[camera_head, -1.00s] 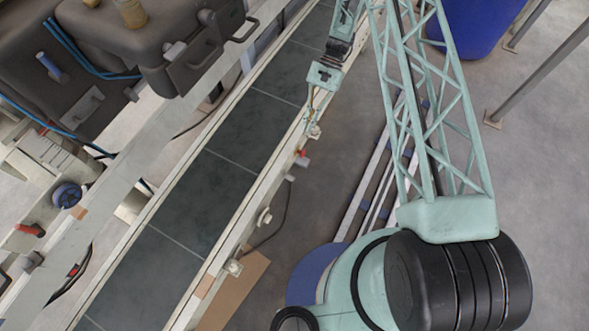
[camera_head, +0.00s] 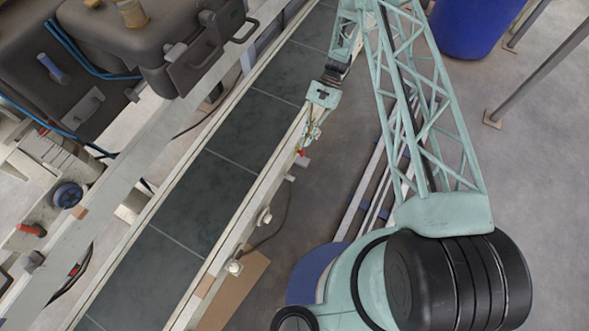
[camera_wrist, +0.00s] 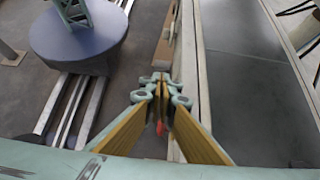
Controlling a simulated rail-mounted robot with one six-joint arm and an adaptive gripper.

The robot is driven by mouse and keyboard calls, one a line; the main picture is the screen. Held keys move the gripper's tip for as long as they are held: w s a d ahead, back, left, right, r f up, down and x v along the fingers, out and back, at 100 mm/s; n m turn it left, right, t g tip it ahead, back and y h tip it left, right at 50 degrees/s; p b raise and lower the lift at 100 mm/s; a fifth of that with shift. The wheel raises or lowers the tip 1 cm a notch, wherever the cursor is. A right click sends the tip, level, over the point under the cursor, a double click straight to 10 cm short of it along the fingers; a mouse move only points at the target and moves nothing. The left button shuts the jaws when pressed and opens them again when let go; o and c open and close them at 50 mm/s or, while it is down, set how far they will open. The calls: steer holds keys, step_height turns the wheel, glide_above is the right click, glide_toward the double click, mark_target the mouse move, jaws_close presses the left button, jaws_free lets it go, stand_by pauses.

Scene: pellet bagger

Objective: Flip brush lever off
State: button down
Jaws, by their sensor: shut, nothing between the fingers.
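A small red-handled lever (camera_head: 303,161) sits on the right side rail of the conveyor in the head view. A red part also shows between the fingers in the wrist view (camera_wrist: 160,128), apparently this lever. I cannot tell from any marking whether it is the brush lever, nor read its position clearly. My gripper (camera_head: 304,148) points down beside the rail, just above the red lever in the picture; whether they touch is unclear. In the wrist view my gripper (camera_wrist: 161,78) has its yellow-faced fingers meeting at the tips, shut and empty.
The dark conveyor belt (camera_head: 232,125) runs diagonally left of my gripper. Pale knobs (camera_head: 264,216) stick out along the same rail. Another red handle (camera_head: 31,230) is on the machine at far left. A blue drum (camera_head: 467,27) stands at the back right.

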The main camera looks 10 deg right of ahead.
mark_target(292, 177)
steer(key=x, duration=1.4)
stand_by(0.4)
